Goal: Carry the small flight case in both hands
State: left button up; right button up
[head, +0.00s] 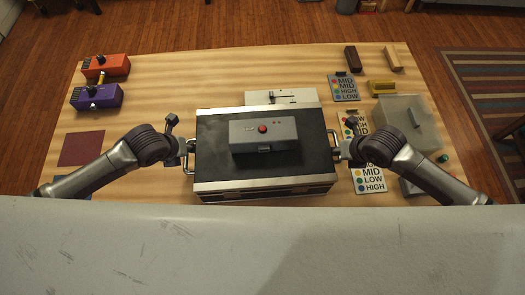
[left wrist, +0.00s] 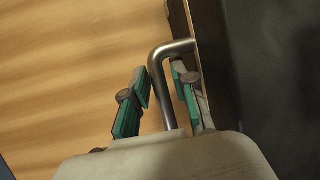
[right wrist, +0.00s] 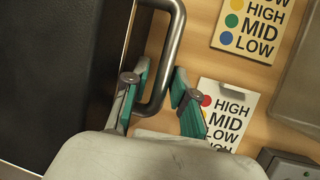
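The small flight case (head: 208,150) is black with silver edges and stands in the middle of the wooden table. A grey box with a red button (head: 262,133) lies on its lid. My left gripper (head: 187,149) is at the case's left handle (left wrist: 171,90). In the left wrist view its teal-padded fingers (left wrist: 162,84) are apart, one on each side of the bar. My right gripper (head: 338,147) is at the right handle (right wrist: 176,40). In the right wrist view its fingers (right wrist: 160,84) are also apart, with the bar between them and gaps showing.
Orange (head: 106,66) and purple (head: 96,97) devices sit at the table's left, near a dark red square (head: 82,149). A white plate (head: 303,96) lies behind the case.

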pick_arm(q)
grip_shut()
pick_arm(e)
grip_shut()
